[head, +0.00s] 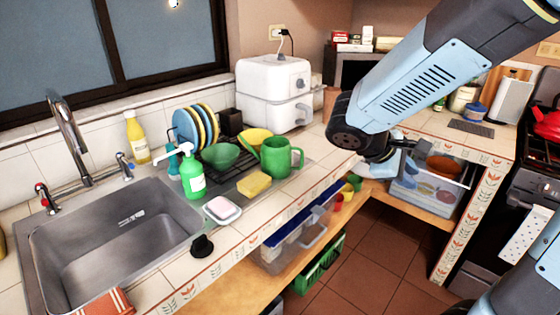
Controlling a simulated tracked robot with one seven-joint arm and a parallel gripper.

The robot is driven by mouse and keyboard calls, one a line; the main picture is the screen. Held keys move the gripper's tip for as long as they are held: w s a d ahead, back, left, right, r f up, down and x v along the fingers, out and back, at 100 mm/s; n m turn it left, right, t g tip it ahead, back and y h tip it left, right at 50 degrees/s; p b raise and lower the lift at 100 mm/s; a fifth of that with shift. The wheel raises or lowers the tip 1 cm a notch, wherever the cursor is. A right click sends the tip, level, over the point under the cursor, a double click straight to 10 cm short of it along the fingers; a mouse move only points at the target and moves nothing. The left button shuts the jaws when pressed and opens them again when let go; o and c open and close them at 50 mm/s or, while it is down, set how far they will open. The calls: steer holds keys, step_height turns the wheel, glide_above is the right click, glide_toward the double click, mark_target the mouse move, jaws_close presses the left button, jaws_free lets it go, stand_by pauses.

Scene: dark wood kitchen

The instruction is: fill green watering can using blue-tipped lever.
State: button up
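The green watering can (280,157) stands upright on the tiled counter to the right of the sink, its spout toward the left and its handle toward the right. The chrome faucet (69,132) rises behind the steel sink (120,235). The blue-tipped lever (125,164) is to the right of the faucet, and a red-tipped lever (45,198) is to its left. My arm comes in from the upper right, and its dark joint is right of the can, apart from it. Pale parts show below that joint, but I cannot make out my gripper's fingers.
A green soap bottle (191,173), a soap dish (222,210), a yellow sponge (254,184) and a green bowl (220,156) crowd the counter between sink and can. A yellow bottle (137,137) stands behind the sink. A white appliance (272,90) is behind the can. The sink basin looks empty.

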steer(key=w+a+f+n+t+h, duration=0.2)
steer(key=w+a+n+t, duration=0.1)
steer(key=w+a+n, duration=0.25)
steer(key=n+t+y, duration=0.6)
steer(key=n+t, duration=0.6)
steer(key=n, duration=0.3)
glide_toward(301, 159)
steer(key=s, duration=0.1)
steer(key=s+r, duration=0.1)
steer(key=s, duration=0.1)
steer(key=shift+a+r, duration=0.1)
steer(key=shift+a, duration=0.05)
steer(key=shift+w+a+n, duration=0.1)
steer(key=shift+a+n, duration=0.05)
steer(key=shift+n, duration=0.1)
steer(key=x, duration=0.7)
steer(key=shift+w+f, duration=0.25)
steer(key=shift+f, duration=0.05)
steer(key=shift+f+x, duration=0.15)
steer(key=shift+x, duration=1.35)
steer(key=shift+f+x, duration=0.15)
steer(key=shift+x, duration=1.3)
jaws_close()
